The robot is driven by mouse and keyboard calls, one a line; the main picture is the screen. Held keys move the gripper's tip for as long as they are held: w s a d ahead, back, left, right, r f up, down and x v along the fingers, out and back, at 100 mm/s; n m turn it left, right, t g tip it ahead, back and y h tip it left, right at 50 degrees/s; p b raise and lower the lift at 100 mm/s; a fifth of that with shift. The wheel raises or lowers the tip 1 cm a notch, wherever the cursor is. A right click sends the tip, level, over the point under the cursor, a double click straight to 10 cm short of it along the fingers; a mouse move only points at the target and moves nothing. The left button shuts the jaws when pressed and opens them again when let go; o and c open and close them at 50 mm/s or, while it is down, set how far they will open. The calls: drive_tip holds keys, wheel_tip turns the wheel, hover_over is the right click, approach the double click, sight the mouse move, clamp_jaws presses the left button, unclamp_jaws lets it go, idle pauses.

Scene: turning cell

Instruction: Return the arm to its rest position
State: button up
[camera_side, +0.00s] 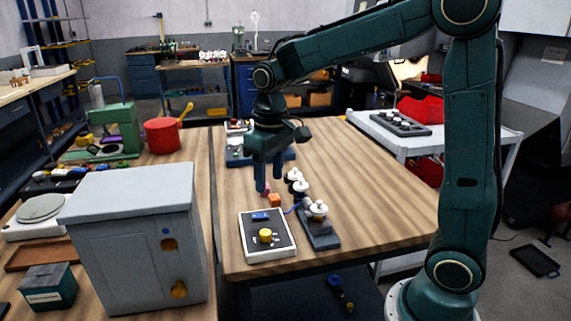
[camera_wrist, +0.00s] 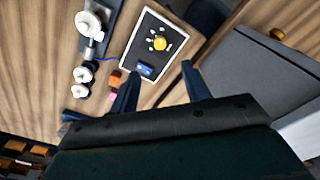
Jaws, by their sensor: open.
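My gripper (camera_side: 269,176) hangs over the wooden table (camera_side: 365,200), fingers pointing down. In the wrist view its two dark blue fingers (camera_wrist: 160,95) stand apart with nothing between them. It is open and empty. In the side view my gripper is just behind a white-framed panel (camera_side: 267,235) with a yellow knob (camera_side: 265,236) and a blue part. The panel also shows in the wrist view (camera_wrist: 140,27). My arm reaches from the right and bends down over the table.
An orange block (camera_side: 274,200) and several white-topped pieces (camera_side: 301,188) stand close to my gripper. A dark fixture (camera_side: 322,239) is beside the panel. A large grey box (camera_side: 135,235) stands at left. A white cart (camera_side: 455,141) with red bins is at right. The table's right part is clear.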

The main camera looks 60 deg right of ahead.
drive_tip(key=s+a+r+t, duration=0.1)
drive_tip(key=s+r+t, duration=0.1)
drive_tip(key=s, duration=0.7)
drive_tip(key=s+a+r+t, duration=0.1)
drive_tip(key=s+r+t, duration=0.1)
drive_tip(key=s, duration=0.8)
drive_tip(key=shift+s+r+t, duration=0.2)
drive_tip(key=shift+t, duration=0.3)
